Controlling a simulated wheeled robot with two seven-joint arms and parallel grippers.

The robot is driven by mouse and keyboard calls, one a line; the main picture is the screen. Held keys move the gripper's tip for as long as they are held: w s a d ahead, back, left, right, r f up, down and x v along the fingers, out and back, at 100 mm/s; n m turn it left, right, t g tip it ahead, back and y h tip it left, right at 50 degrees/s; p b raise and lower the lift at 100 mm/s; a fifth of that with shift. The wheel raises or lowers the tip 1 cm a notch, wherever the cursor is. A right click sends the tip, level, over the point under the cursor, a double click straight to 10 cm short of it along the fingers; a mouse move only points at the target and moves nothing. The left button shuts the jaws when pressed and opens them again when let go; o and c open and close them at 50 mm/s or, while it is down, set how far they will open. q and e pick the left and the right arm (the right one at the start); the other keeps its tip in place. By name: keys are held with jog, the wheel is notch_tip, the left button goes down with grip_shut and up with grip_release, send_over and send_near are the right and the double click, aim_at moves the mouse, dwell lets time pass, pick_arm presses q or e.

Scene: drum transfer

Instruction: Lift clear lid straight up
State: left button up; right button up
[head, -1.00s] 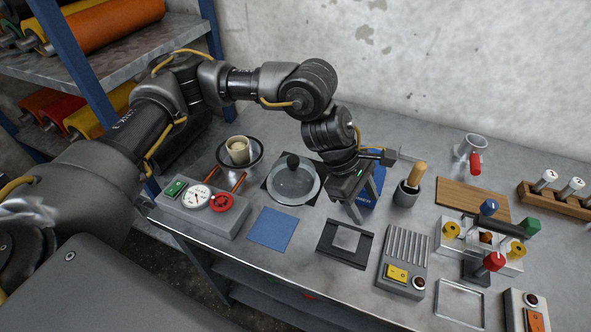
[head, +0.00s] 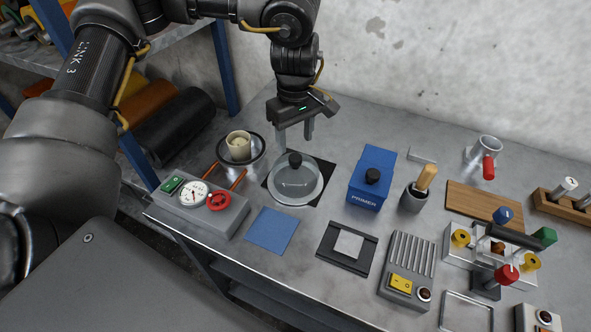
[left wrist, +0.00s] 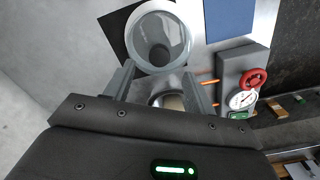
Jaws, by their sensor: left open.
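The clear lid (head: 294,182) is a round glass disc with a black knob (head: 295,160), sitting on a vessel over a black square mat. My left gripper (head: 296,142) is open and empty, fingers pointing down, just above and behind the knob in the head view. In the left wrist view the lid (left wrist: 160,28) with its dark knob lies beyond the two spread fingers (left wrist: 153,82), which are apart from the knob. My right gripper is not in view.
A pot with a cream cup (head: 238,147) and a gauge box with a red valve (head: 205,203) stand left. A blue square cloth (head: 272,230) lies in front.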

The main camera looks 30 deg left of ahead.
aim_at(295, 157)
pick_arm(q)
jog(key=shift+f, duration=0.8)
notch_tip(295, 157, down, 4)
jog(key=shift+r+p, duration=0.2)
jog(key=shift+p, duration=0.7)
jog(key=shift+f, duration=0.5)
grip_shut()
